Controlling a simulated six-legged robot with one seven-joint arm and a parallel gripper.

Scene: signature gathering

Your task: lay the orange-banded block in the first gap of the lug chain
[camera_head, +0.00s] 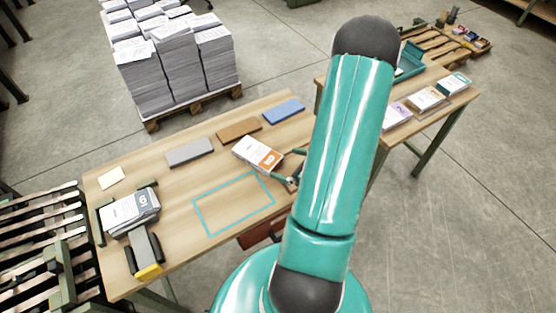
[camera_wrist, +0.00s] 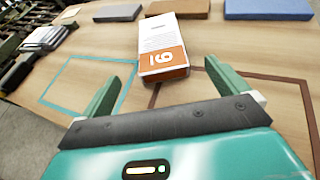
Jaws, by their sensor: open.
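The orange-banded block (camera_head: 258,154) is white with an orange end and lies flat on the wooden table. It also shows in the wrist view (camera_wrist: 162,40), its orange end facing me. My gripper (camera_head: 290,168) is low over the table at that orange end, partly hidden by my arm in the head view. In the wrist view its two fingers (camera_wrist: 160,75) are spread wide, with the block's near end at the gap between the tips and clear space on both sides. What looks like the lug chain, a row of slats (camera_head: 45,218), stands at the table's left end; its first gap cannot be made out.
Grey (camera_head: 189,152), brown (camera_head: 238,130) and blue (camera_head: 283,111) pads line the table's back. A teal outlined rectangle (camera_head: 234,204) is empty. A printed stack in a dark holder (camera_head: 130,209) stands at left, beside a yellow-ended tool (camera_head: 148,256). Paper stacks (camera_head: 180,62) stand behind.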

